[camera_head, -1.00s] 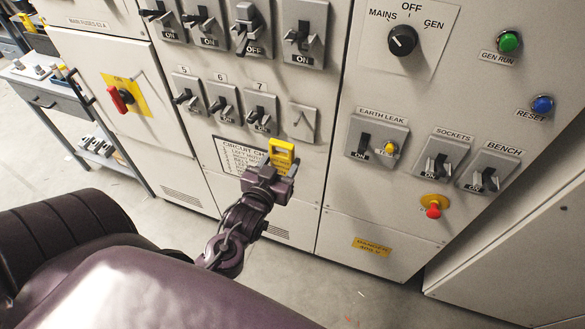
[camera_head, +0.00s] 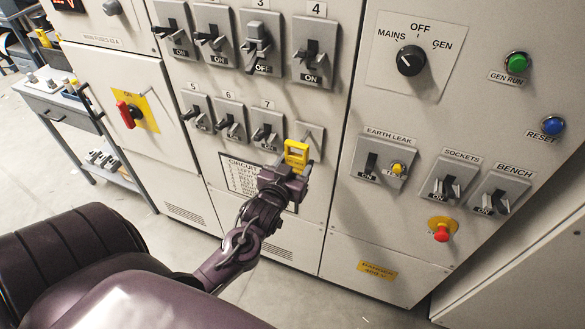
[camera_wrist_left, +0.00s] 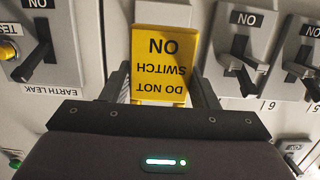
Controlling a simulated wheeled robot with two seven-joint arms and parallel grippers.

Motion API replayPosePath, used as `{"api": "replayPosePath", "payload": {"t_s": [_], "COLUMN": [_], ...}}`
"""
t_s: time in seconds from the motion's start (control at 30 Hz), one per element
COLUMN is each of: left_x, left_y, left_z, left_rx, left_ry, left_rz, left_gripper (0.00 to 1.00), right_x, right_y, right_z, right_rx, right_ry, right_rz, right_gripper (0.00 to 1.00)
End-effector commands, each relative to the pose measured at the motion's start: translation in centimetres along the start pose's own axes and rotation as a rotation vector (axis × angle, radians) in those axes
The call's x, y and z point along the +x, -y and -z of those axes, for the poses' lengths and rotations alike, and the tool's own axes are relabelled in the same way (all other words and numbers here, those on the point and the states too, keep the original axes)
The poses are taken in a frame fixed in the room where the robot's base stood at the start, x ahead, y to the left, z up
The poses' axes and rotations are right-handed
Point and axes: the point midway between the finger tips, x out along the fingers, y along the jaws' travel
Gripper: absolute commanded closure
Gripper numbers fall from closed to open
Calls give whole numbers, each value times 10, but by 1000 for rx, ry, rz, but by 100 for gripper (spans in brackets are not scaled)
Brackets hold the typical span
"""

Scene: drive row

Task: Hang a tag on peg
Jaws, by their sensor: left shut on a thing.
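My left gripper (camera_head: 294,166) is shut on a yellow tag (camera_head: 297,152) and holds it upright before the panel. In the left wrist view the tag (camera_wrist_left: 161,65) sits between the two fingers, its words "DO NOT SWITCH ON" upside down. A small grey plate (camera_head: 313,133) is right of switch 7, just above and behind the tag. A short peg seems to stand out from it, but the tag's top is close in front, and I cannot tell whether they touch. My right gripper is not in view.
Switch 7 (camera_head: 266,130) is close left of the tag; switch 4 (camera_head: 315,50) is above. A white circuit chart (camera_head: 240,176) is partly behind my gripper. The earth leak switch (camera_head: 371,163) is to the right. A grey trolley (camera_head: 70,112) stands at the far left.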

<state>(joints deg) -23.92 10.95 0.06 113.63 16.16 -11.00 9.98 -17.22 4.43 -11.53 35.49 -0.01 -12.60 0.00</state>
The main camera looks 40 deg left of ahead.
Motion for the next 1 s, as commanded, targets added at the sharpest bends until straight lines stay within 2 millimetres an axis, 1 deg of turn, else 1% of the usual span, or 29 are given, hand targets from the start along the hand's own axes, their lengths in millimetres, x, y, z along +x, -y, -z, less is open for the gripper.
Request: {"api": "replayPosePath", "payload": {"t_s": [0.03, 0.63, 0.83, 1.0], "left_x": [4, 40, 48, 52], "left_y": [0, 0, 0, 0], "left_z": [-1, 2, -2, -4], "left_rx": [0, 0, -1, -1], "left_ry": [-2, -3, -2, -1], "left_rz": [0, -1, 0, 0], "left_gripper": [68, 68, 68, 68], "right_x": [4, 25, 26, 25], "right_y": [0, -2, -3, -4], "right_z": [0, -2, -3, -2], "right_rx": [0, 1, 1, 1], "right_ry": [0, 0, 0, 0], "right_rz": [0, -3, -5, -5], "right_gripper": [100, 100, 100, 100]}}
